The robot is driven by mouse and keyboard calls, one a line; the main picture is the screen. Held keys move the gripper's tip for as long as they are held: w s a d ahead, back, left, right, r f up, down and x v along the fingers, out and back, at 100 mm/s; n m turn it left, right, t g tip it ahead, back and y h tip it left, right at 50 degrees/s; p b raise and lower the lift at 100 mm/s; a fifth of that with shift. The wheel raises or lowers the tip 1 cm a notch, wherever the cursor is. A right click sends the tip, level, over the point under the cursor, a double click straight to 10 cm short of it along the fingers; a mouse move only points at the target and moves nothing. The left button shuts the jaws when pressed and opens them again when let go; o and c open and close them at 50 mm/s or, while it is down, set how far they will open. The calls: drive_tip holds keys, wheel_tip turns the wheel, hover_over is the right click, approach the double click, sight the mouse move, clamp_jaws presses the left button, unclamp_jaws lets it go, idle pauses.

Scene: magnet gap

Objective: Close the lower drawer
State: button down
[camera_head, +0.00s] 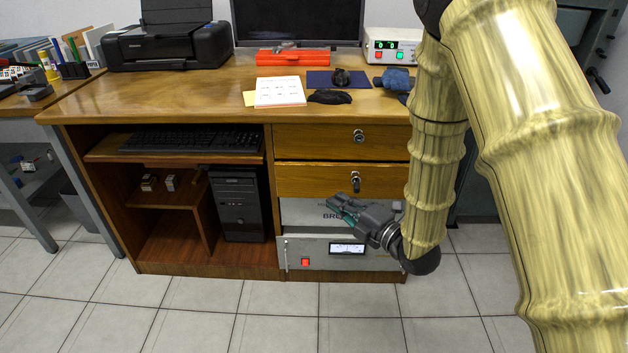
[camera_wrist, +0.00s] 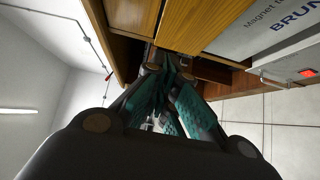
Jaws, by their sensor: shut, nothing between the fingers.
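My gripper (camera_head: 338,203) is shut and empty, just below the lower drawer's knob and in front of the grey unit. Its teal finger pads (camera_wrist: 165,85) point toward the wooden fronts in the wrist view. I cannot tell whether the fingers touch the drawer.
A grey "BRU..." unit (camera_head: 300,212) and a panel with a meter and red button (camera_head: 315,262) sit under the drawers. A computer tower (camera_head: 238,205) stands to the left. My arm covers the desk's right side. The tiled floor in front is clear.

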drive_tip(key=b, duration=0.4)
approach(299, 165)
drive_tip(key=w+a, duration=0.2)
drive_tip(key=a, duration=0.1)
drive_tip(key=shift+w+a+f+b, duration=0.15)
drive_tip(key=shift+w+b, duration=0.2)
drive_tip(key=shift+w, duration=0.3)
